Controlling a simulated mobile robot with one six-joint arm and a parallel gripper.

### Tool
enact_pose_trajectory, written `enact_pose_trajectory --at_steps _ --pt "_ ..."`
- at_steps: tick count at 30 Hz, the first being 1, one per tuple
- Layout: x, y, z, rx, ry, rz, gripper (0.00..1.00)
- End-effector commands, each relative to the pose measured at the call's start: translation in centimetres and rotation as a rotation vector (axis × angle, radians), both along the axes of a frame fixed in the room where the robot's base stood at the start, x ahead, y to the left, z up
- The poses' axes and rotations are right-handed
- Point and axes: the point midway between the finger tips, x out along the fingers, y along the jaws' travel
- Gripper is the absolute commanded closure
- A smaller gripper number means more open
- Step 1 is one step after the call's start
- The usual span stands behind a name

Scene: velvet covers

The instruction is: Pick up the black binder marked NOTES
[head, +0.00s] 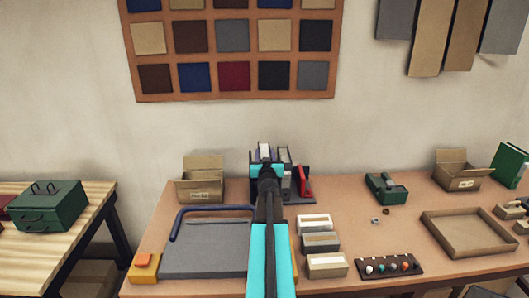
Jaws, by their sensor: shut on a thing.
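My gripper (266,165) is in the middle of the head view, over the far side of the main table, with my own arm hiding most of it. It is shut on a dark binder (264,149), whose pale page edges show just beyond the gripper. I take this as the black binder, but no NOTES marking can be read from here. The binder's top stands slightly above the one beside it. A grey-looking binder (285,156) stands upright just to its right. My arm hides the binder's lower part, so I cannot tell whether it touches the rack.
A red bookend-like piece (304,181) stands right of the binders on a dark base. An open cardboard box (201,184) is to the left.

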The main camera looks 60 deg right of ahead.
Motion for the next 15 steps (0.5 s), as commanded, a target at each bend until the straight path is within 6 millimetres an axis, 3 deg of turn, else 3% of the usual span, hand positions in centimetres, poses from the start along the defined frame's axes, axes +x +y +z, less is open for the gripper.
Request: enact_pose_trajectory --at_steps 15 --pt "-3.8 5.4 0.1 -0.002 -0.001 0.001 1.00"
